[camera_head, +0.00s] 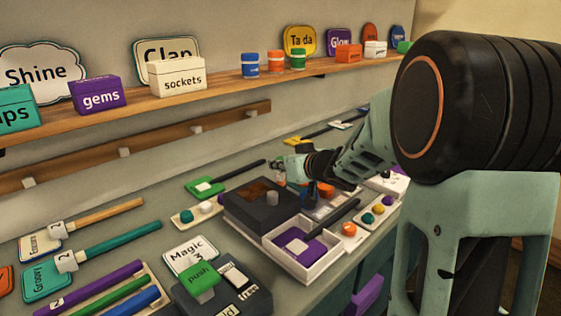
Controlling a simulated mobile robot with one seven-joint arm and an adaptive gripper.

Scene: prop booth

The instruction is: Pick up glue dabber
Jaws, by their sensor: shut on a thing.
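My gripper (279,165) is in the middle of the head view, above the far edge of a dark box (240,212). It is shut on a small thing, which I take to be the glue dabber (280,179). Only a small pale bit of it shows below the fingers, so its shape is unclear. The dark box has a brown patch and a pale knob on top. The black handle of a green paddle (203,188) ends close to the left of my gripper; I cannot tell if they touch.
A white tray (312,272) holds a purple card with a black stick. A small tray (187,222) with round knobs, a Magic card (190,255) and signs on sticks crowd the counter. A shelf (130,110) with labelled boxes runs along the wall. My arm hides the right side.

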